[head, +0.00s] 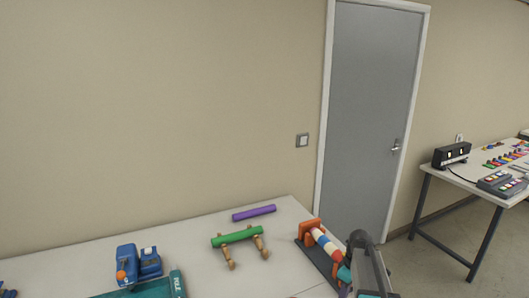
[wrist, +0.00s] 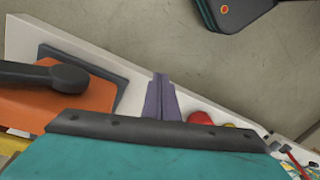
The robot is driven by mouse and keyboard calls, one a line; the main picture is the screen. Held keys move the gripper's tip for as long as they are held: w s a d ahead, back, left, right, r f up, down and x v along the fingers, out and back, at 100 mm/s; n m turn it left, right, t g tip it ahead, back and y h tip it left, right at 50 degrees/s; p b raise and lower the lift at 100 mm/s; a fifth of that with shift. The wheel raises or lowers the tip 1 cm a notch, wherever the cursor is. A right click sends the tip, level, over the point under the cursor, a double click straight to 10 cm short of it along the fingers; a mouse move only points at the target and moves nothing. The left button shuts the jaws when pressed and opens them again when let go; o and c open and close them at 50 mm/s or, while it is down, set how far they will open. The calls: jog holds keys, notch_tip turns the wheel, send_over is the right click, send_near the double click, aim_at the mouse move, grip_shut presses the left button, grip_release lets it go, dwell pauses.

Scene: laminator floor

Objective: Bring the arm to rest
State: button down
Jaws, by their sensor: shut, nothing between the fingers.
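My gripper (wrist: 160,82) shows in the wrist view, its two narrow grey-purple fingers together beyond a dark plate and a teal body. Nothing shows between them. The fingers overlap a pale tabletop edge in the picture; I cannot tell how far above it they are. In the head view my dark grey arm rises at the bottom right, over the right end of the white table (head: 205,232). The fingertips cannot be made out there.
A striped roller in an orange stand (head: 308,229) is close beside my arm. A green roller (head: 235,237) lies on wooden supports, with a purple roller (head: 254,213) behind. A blue device (head: 138,262) is at left. A second table (head: 464,178) stands right of the grey door (head: 368,115).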

jog(key=s+a+f+m+t+h, duration=0.1)
jog(key=s+a+f+m, duration=0.8)
jog(key=s+a, duration=0.3)
jog(key=s+f+g+b, duration=0.5)
jog(key=s+f+b, duration=0.8)
jog(key=s+f, duration=1.3)
notch_tip(320, 180, down, 5)
jog(key=shift+s+d+r+g, duration=0.1)
jog(key=shift+s+d+g, duration=0.25)
jog(key=shift+s+g, duration=0.05)
